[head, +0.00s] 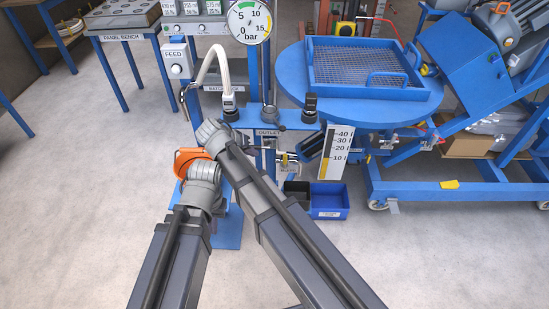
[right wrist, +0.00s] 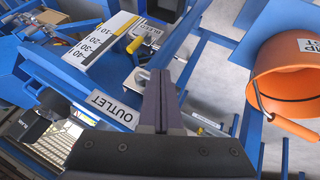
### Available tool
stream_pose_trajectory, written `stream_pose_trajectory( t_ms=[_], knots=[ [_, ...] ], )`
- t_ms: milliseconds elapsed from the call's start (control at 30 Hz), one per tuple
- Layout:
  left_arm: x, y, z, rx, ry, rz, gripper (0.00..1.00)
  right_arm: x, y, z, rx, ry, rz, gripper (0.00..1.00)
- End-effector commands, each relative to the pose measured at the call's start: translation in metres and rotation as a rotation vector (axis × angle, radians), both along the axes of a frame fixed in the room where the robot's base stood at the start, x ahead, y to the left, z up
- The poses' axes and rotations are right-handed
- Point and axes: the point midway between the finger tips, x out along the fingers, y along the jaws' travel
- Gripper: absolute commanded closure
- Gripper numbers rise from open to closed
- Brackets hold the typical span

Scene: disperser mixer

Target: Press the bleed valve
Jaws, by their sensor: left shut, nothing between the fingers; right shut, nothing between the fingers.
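The bleed valve (right wrist: 135,45) shows in the right wrist view as a small yellow-handled fitting beside a BLEED label (right wrist: 152,36). In the head view the BLEED label (head: 289,170) is small and sits low on the blue stand. My right gripper (right wrist: 160,72) is shut and empty, its fingers pointing up the right wrist picture.
The OUTLET plate (right wrist: 112,108) is left of my right gripper in the right wrist view. An orange bucket (right wrist: 285,85) with a wire handle is to the right. The scale plate (head: 336,152) and blue bin (head: 328,200) stand right of the valve in the head view.

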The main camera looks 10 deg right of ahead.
Motion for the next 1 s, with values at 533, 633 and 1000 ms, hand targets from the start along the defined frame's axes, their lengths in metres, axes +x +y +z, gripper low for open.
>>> stream_pose_trajectory(
  t_ms=[533, 633, 1000],
  knots=[
    [0.0, 0.0, -0.046, 0.0, 0.0, 0.0, 1.0, 0.016, -0.024, -0.046, 0.002, 0.001, -0.001, 1.0],
    [0.0, 0.0, -0.06, 0.0, 0.0, 0.0, 1.0, 0.022, -0.033, -0.06, 0.001, 0.001, -0.002, 1.0],
    [0.0, 0.0, -0.08, 0.0, 0.0, 0.0, 1.0, 0.03, -0.072, -0.08, 0.002, 0.001, -0.001, 1.0]
  ],
)
